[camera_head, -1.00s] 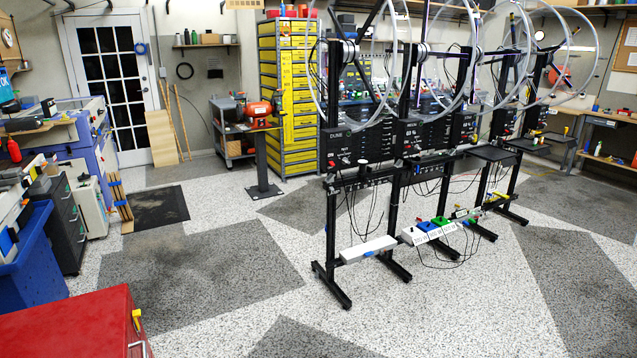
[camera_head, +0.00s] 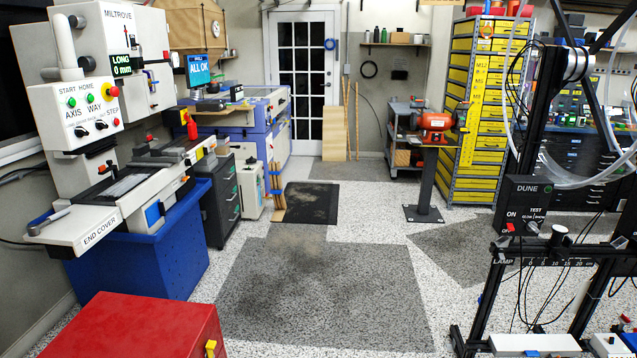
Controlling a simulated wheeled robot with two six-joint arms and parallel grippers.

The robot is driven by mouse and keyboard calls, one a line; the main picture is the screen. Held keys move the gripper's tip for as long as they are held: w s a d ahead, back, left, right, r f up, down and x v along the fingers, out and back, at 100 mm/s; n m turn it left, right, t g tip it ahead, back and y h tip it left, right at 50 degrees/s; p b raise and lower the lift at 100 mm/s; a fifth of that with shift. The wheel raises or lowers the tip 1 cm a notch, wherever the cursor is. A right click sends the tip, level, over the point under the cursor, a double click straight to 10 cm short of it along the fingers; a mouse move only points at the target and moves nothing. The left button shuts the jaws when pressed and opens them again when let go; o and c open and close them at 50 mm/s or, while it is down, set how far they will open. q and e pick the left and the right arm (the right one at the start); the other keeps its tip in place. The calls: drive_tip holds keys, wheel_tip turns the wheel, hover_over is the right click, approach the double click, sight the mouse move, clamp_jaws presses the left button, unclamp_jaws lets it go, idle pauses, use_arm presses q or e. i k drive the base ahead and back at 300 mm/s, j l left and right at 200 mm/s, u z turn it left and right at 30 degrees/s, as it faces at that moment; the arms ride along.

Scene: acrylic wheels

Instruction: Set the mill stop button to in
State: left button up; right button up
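A white machine lettered MILTROVE (camera_head: 125,45) stands at the left on a blue base. Its control panel (camera_head: 75,128) has green START and HOME buttons (camera_head: 89,99) and black knobs. A red round button (camera_head: 112,91) sits on a yellow part at the panel's upper right edge. It may be the stop button; whether it is in or out is too small to tell. Another small red button (camera_head: 149,138) shows on the machine behind. Neither of my grippers is in view.
A red cabinet (camera_head: 140,330) stands in the near left foreground. A black frame stand (camera_head: 530,215) with hoops and cables stands at the right. The floor between them, with dark mats (camera_head: 330,290), is clear. A red grinder (camera_head: 432,121) stands on a pedestal farther back.

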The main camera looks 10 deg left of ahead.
sight(114, 92)
drive_tip(key=i+u, duration=0.25)
drive_tip(key=u, duration=0.2)
drive_tip(key=i+l+u, duration=0.2)
drive_tip(key=u, duration=0.25)
drive_tip(key=i+l+u, duration=0.2)
drive_tip(key=u, duration=0.25)
drive_tip(key=i+l+u, duration=0.15)
drive_tip(key=u, duration=0.3)
drive_tip(key=i+l, duration=0.15)
drive_tip(key=l, duration=0.2)
drive_tip(key=i+l+u, duration=0.15)
drive_tip(key=l, duration=0.25)
drive_tip(key=i+l, duration=0.15)
drive_tip(key=l, duration=0.25)
drive_tip(key=i+l+u, duration=0.15)
drive_tip(key=l, duration=0.25)
drive_tip(key=i+l+u, duration=0.15)
drive_tip(key=i+l, duration=0.2)
drive_tip(key=i+l+u, duration=0.15)
drive_tip(key=i+l, duration=0.2)
drive_tip(key=i+l+u, duration=0.15)
drive_tip(key=i+l, duration=0.15)
drive_tip(key=l, duration=0.25)
drive_tip(key=i+l+u, duration=0.15)
drive_tip(key=i+l, duration=0.15)
drive_tip(key=l, duration=0.2)
drive_tip(key=i+l, duration=0.3)
drive_tip(key=i+j+u, duration=0.05)
drive_tip(key=i, duration=0.05)
